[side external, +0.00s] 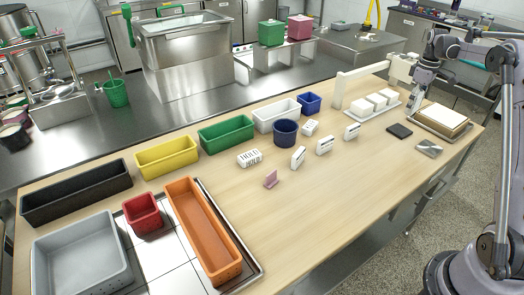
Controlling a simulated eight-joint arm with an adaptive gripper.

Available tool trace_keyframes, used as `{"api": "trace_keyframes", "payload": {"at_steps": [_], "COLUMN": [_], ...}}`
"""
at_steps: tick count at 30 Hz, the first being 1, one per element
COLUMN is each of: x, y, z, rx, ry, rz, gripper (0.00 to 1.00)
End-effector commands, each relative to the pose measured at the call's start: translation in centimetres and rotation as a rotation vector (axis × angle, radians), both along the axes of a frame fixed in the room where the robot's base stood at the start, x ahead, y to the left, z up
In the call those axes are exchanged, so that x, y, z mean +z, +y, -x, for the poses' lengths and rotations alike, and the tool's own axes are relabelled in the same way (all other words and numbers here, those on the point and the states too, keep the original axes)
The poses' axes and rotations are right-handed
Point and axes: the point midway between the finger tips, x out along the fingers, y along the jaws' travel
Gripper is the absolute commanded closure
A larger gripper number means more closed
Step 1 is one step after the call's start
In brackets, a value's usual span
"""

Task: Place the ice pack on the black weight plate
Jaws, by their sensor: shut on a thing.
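The black weight plate looks to be the small flat dark square (399,131) lying on the wooden table at the right. My gripper (415,96) points down at the far right of the table, behind the dark square and left of a tray with a white-topped slab. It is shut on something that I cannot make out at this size. I cannot tell for sure which thing is the ice pack.
The white-topped slab (443,117) and a silver block (429,148) lie near the dark square. A white rack (339,92) and white blocks (376,101) stand left of my gripper. Small white boxes (324,145) and colored bins (227,134) stand farther left. The front table middle is clear.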

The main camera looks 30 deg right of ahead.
Motion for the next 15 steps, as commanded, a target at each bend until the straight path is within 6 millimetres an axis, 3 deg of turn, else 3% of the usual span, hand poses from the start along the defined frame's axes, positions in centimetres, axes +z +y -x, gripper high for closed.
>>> {"api": "trace_keyframes", "payload": {"at_steps": [3,9,12,15], "x": [0.0,0.1,0.0,-0.6], "y": [-3.5,-6.4,-6.9,-6.9], "z": [3.5,7.0,7.6,6.8], "rx": [-0.071,-0.136,-0.147,-0.149], "ry": [0.0,0.0,0.0,0.0], "rz": [0.0,0.0,0.0,0.0], "gripper": [0.67,0.67,0.67,0.67]}}
